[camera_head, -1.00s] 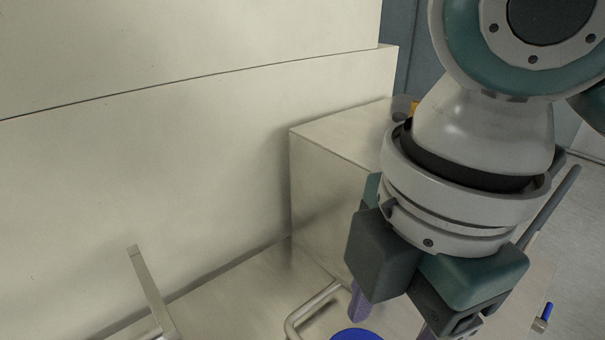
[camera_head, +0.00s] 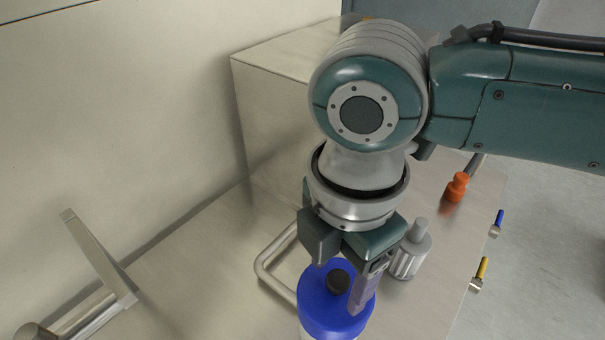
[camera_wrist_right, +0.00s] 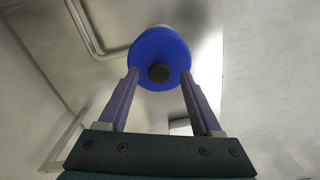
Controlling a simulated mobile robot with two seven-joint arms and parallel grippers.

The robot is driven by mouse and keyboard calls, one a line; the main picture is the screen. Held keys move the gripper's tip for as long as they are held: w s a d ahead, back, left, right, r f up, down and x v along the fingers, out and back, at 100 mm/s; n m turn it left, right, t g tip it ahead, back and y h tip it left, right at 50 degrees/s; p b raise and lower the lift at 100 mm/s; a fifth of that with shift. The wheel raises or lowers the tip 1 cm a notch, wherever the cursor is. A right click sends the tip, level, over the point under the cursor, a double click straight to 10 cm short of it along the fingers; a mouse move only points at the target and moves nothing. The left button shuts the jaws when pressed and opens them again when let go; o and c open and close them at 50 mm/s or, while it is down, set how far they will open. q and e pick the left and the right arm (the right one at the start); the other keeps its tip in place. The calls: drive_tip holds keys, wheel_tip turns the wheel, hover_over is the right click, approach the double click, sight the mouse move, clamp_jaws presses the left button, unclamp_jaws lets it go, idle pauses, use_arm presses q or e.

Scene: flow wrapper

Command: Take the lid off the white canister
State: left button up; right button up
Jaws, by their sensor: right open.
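The white canister (camera_head: 318,336) stands near the bottom of the head view, mostly cut off by the picture edge. Its round blue lid (camera_head: 315,310) is on top, with a dark knob (camera_head: 338,281) in the middle. My right gripper (camera_head: 341,284) points down over the lid. In the right wrist view my open fingers (camera_wrist_right: 160,74) lie on either side of the knob (camera_wrist_right: 159,72), with gaps between them and it. The blue lid (camera_wrist_right: 160,48) fills the space ahead of the fingers. I cannot tell whether the fingertips touch the lid. My left gripper is not in view.
A metal cylinder (camera_head: 412,252) stands close to the right of my right gripper. A bent metal rail (camera_head: 268,262) runs left of the canister. A large metal box (camera_head: 270,130) is behind.

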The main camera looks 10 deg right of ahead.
clamp_jaws()
idle(0.5)
idle(0.9)
